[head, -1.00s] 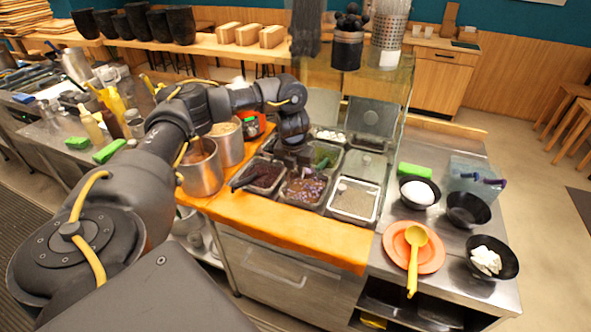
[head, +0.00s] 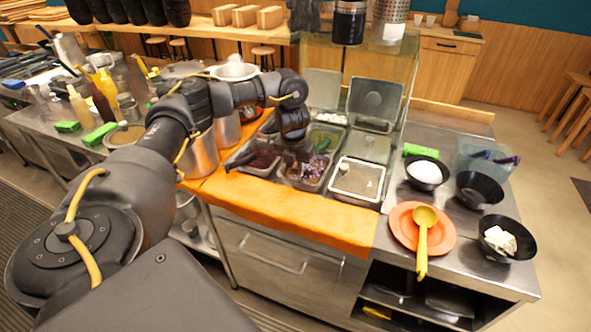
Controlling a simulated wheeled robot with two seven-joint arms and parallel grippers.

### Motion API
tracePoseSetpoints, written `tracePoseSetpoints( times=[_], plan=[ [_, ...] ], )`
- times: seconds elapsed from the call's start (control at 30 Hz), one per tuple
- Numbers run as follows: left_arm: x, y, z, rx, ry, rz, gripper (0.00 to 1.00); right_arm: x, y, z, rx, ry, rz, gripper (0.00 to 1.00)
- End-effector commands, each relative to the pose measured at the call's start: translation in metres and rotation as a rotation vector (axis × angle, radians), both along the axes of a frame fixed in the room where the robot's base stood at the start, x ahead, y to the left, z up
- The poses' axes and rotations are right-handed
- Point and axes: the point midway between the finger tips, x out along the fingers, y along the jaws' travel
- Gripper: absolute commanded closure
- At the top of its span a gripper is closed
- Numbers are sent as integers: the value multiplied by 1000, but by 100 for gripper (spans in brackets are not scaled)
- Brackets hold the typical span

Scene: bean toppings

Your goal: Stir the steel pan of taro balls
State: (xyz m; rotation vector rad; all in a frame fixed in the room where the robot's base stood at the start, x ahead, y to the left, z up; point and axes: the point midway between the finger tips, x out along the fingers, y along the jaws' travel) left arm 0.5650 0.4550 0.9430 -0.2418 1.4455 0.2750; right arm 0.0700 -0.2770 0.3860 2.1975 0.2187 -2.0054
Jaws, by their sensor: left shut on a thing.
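The steel pan of taro balls (head: 309,187) sits in the counter's row of toppings, with purple and pale balls visible in it. My left gripper (head: 299,158) points down over the back part of this pan. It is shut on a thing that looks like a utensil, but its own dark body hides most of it. I cannot tell how deep the held thing reaches into the balls. The gripper and wrist cover part of the pan's back and left side. My right gripper is not in view.
A pan of dark beans (head: 262,160) with a black handle lies left of the taro pan. A pan of grey topping (head: 356,180) is on its right. Tall steel pots (head: 200,158) stand left. An orange plate (head: 437,237) with a yellow spoon (head: 423,240) and black bowls (head: 480,189) stand right.

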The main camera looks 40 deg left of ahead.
Motion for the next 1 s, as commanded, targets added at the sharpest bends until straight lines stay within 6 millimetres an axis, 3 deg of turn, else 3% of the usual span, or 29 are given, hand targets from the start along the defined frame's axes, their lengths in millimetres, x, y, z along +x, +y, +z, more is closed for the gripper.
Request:
tracePoseSetpoints(
  times=[0.03,0.23,1.0],
  plan=[
    [-2,0,-9,5,-17,-3,100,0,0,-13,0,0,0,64],
    [-5,-2,-14,21,-69,-1,100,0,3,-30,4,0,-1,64],
    [-9,-4,-19,46,-140,0,100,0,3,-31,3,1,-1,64]
  ],
)
